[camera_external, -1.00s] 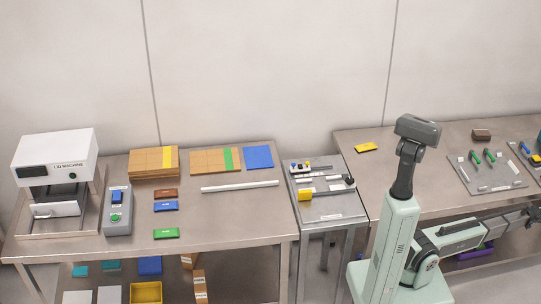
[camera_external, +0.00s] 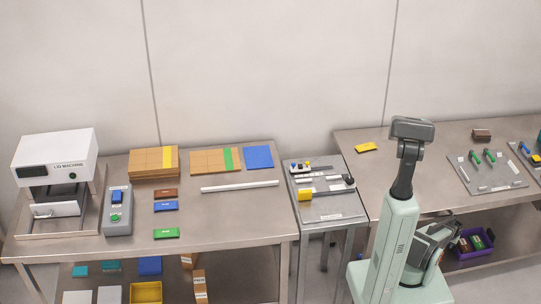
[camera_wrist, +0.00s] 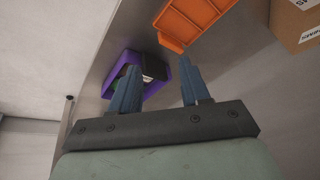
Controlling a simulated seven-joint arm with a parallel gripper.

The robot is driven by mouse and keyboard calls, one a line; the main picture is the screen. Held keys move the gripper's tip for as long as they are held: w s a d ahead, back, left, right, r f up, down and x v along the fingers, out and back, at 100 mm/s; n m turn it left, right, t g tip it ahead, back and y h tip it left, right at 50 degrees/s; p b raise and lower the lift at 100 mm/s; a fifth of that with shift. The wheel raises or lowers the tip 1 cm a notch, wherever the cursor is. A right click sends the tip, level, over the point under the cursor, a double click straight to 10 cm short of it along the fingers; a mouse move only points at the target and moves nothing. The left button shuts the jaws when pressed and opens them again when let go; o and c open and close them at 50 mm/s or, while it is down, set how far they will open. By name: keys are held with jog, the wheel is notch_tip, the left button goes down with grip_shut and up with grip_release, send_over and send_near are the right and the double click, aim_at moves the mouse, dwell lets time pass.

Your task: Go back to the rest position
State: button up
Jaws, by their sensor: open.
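My gripper (camera_wrist: 160,68) shows in the wrist view with its two blue-grey fingers spread apart and nothing between them. A purple bin (camera_wrist: 160,82) lies beyond the left finger, partly hidden by it. An orange tray (camera_wrist: 192,18) is beyond the right finger. In the external view my arm (camera_external: 432,250) is folded close to my column, right of centre in front of the right table. My gripper is hidden there.
The purple bin (camera_external: 461,254) holds several items on the shelf under the right table (camera_external: 430,190). A cardboard box (camera_wrist: 290,25) is at the wrist view's upper right. The left table (camera_external: 240,225) bears a white machine (camera_external: 55,153), boards and small coloured packs.

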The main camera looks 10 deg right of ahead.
jog(key=s+a+f+n+g+y, duration=0.1)
jog(key=s+a+f+n+y, duration=0.15)
jog(key=a, duration=0.85)
jog(key=s+a+f+n+g+y, duration=0.1)
jog(key=s+a+f+n, duration=0.15)
jog(key=a, duration=0.85)
jog(key=s+a+f+n+g+y, duration=0.1)
jog(key=s+a+n, duration=0.2)
jog(key=a, duration=0.8)
jog(key=s+a+r+g+h, duration=0.1)
jog(key=s+a+r+g, duration=0.1)
jog(key=s+a, duration=0.5)
jog(key=s+a+r+g+h, duration=0.1)
jog(key=s+a+r+g, duration=0.2)
jog(key=s+a+g, duration=0.2)
jog(key=shift+s+a+r+n, duration=0.25)
jog(key=shift+s+a, duration=0.9)
jog(key=shift+s, duration=1.05)
